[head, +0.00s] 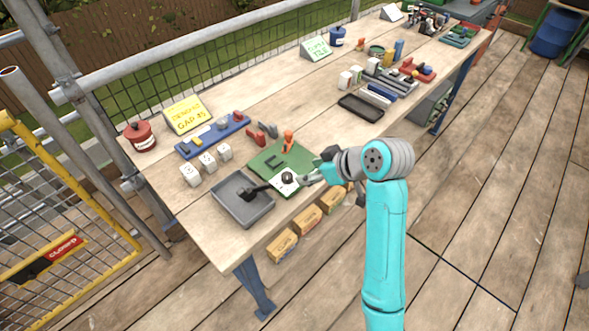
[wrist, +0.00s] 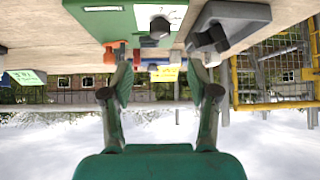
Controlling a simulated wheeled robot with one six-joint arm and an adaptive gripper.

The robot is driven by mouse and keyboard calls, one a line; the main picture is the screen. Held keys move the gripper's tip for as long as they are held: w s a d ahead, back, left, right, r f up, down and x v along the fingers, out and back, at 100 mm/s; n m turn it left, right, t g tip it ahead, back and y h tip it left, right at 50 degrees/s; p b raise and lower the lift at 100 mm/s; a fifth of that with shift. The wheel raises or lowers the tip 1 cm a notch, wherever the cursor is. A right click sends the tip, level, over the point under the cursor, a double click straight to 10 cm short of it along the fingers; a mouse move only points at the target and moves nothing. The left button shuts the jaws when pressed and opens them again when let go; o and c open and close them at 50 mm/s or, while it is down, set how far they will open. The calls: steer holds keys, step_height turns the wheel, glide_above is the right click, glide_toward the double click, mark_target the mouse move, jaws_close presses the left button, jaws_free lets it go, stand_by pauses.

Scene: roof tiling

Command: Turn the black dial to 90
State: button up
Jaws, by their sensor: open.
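The black dial (head: 288,178) sits on a white plate at the front corner of a green board (head: 270,159) on the bench. In the wrist view, which looks upside down, the dial (wrist: 160,27) shows as a dark knob near the top, in front of the white plate (wrist: 160,14). Its pointer and scale marks are too small to read. My gripper (head: 306,180) is just right of the dial, low over the bench edge. In the wrist view my gripper (wrist: 157,62) has its two fingers wide apart with nothing between them. I see no contact with the dial.
A grey tray (head: 229,205) with a black tool in it stands left of the board. An orange figure (head: 288,141) stands at the board's back. White blocks (head: 208,162), a blue rack (head: 200,147) and a yellow sign (head: 186,114) lie behind. Cardboard boxes (head: 283,245) are below the bench.

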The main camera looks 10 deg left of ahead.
mark_target(288, 176)
steer(key=x, duration=1)
steer(key=shift+a+f, duration=0.15)
steer(key=shift+f, duration=0.1)
jaws_close()
